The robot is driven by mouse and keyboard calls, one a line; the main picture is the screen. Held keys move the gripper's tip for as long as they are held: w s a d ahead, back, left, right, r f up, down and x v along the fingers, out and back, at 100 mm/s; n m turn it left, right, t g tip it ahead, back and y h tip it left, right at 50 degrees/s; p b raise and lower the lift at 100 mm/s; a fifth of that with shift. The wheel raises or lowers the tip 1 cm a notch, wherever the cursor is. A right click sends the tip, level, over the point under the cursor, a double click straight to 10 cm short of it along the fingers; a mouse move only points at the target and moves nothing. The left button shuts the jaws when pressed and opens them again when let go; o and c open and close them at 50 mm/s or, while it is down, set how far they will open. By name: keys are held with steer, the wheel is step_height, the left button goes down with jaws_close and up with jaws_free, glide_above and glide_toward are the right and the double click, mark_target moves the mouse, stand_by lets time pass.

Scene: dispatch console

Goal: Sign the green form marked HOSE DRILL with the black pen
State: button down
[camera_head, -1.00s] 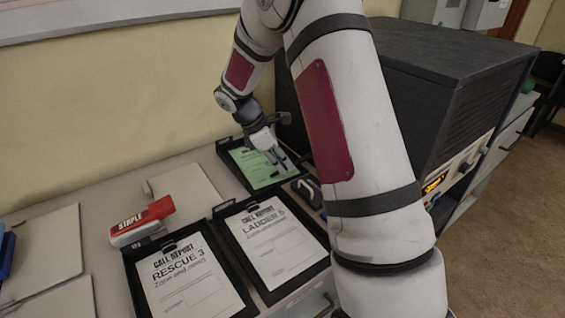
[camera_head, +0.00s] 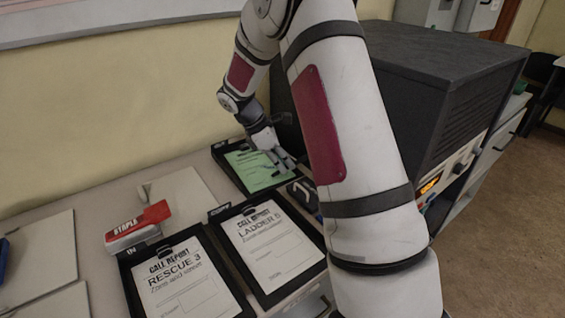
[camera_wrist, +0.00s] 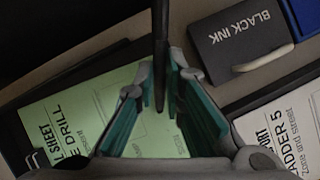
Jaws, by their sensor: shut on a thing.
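The green form (camera_head: 250,174) lies in a dark tray at the back of the desk, by the wall. In the wrist view the form (camera_wrist: 92,98) shows partly cut-off print ending in "E DRILL". My gripper (camera_head: 282,160) is over the form's right part. In the wrist view my gripper (camera_wrist: 162,90) is shut on the black pen (camera_wrist: 160,42), a dark shaft between the teal finger pads. The pen's lower end is near the form's right part; I cannot tell if it touches. The fingers hide part of the form.
White forms RESCUE 3 (camera_head: 183,285) and LADDER 5 (camera_head: 268,245) lie in dark trays in front. A dark BLACK INK box (camera_wrist: 232,45) is beside the green form. A large dark cabinet (camera_head: 440,90) stands at right.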

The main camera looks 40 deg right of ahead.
steer(key=shift+s+d, duration=0.25)
steer(key=shift+d, duration=0.15)
steer(key=shift+s+d+p, duration=0.25)
steer(key=shift+d+p, duration=0.1)
steer(key=shift+d, duration=0.2)
steer(key=shift+w+d+f, duration=0.1)
steer(key=shift+w+d, duration=0.1)
steer(key=shift+d, duration=0.2)
steer(key=shift+d, duration=0.15)
steer(key=shift+w+d, duration=0.15)
steer(key=shift+d, duration=0.3)
